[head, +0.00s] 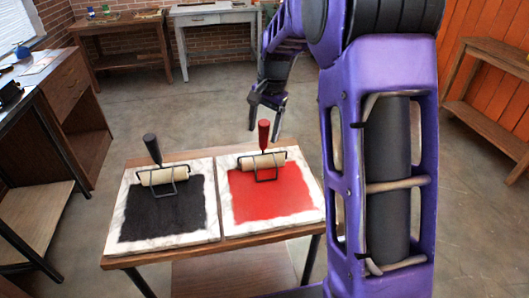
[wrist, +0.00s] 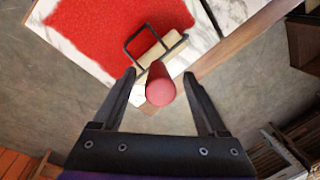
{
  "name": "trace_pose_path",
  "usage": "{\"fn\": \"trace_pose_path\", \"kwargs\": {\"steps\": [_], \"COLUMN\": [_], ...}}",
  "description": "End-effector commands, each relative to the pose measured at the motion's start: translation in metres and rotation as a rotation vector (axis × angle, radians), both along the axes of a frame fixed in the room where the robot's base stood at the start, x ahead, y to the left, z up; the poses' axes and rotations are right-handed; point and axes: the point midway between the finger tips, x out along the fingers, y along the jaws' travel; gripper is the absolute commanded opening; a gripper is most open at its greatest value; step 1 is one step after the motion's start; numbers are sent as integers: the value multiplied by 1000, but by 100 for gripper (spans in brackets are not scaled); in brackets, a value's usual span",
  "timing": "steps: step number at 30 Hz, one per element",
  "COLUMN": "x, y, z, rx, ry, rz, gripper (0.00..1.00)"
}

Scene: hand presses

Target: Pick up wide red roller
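The red roller (head: 264,161) has an upright red handle, a dark wire frame and a cream cylinder. It rests at the back of the red-inked slab (head: 232,221). My gripper (head: 266,130) is above the slab's back edge, near the top of the handle. In the wrist view, my gripper (wrist: 159,75) is open, and the red handle (wrist: 160,88) appears between its fingers, with a gap on both sides. The roller's wire frame and cylinder (wrist: 156,47) show beyond the handle. I cannot tell how far the fingers are from the handle in depth.
A black-handled roller (head: 162,176) rests on the black-inked slab (head: 112,245) to the left. Both slabs lie on a small wooden table (head: 150,262). A dark-framed bench (head: 38,210) stands at left, and more benches line the back wall. Open floor surrounds the table.

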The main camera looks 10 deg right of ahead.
Motion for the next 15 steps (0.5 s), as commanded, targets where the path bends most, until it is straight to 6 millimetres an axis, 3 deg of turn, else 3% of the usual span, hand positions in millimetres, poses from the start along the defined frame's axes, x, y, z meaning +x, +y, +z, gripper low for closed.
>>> {"fn": "trace_pose_path", "kwargs": {"steps": [2,12,15], "x": [0,0,0], "y": [0,0,0], "z": [0,1,1], "rx": [0,0,0], "ry": [0,0,-3], "rz": [0,0,0], "gripper": [61,0,0]}}
